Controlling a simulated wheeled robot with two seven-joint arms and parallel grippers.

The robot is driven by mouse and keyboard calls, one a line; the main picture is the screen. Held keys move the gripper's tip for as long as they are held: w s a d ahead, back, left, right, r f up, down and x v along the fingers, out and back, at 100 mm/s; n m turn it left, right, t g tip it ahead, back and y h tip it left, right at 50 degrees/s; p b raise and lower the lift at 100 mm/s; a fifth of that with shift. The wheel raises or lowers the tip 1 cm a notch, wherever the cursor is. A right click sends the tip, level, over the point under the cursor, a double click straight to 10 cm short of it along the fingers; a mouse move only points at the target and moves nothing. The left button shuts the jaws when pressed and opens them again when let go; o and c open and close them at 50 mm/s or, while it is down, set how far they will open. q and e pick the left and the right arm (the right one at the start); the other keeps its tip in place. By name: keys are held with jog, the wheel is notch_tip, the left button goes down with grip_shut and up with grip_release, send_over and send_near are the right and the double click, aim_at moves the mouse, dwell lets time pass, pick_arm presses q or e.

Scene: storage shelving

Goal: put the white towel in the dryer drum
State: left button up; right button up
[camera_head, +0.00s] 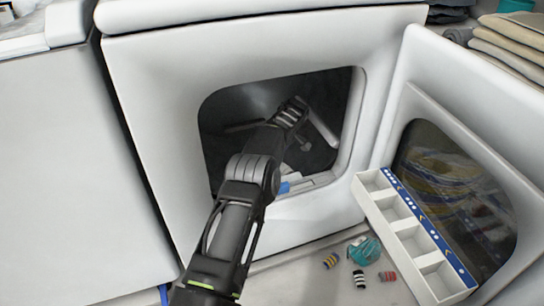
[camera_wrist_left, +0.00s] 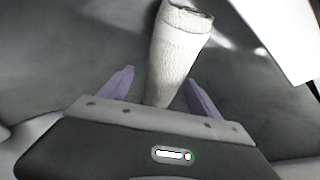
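The white towel (camera_wrist_left: 178,55) shows in the left wrist view as a rolled, textured cylinder. It stands out lengthwise between the two purple fingers of my left gripper (camera_wrist_left: 160,78). The fingers are spread wide, with a clear gap on the towel's left; the right finger is close to it, and I cannot tell if they touch. In the head view my left arm reaches through the round-cornered opening of the dryer drum (camera_head: 230,108), and the left gripper (camera_head: 291,112) is inside. My right gripper is not in view.
The open dryer door (camera_head: 405,100) stands at the right. A white compartment box (camera_head: 415,238) leans near it, with several small striped items (camera_head: 359,279) on the floor. Folded towels (camera_head: 510,42) are stacked at upper right. A white appliance (camera_head: 70,170) stands left.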

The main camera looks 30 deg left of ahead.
pick_arm(q)
jog(key=shift+o, duration=0.3)
jog(key=shift+r, duration=0.15)
jog(key=shift+r, duration=0.3)
jog(key=p+v, duration=0.3)
jog(key=v, duration=0.3)
jog(key=shift+r, duration=0.4)
jog(key=shift+d+r+p, duration=0.3)
jog(key=shift+r+p, duration=0.05)
jog(key=shift+r, duration=0.15)
jog(key=shift+s, duration=0.1)
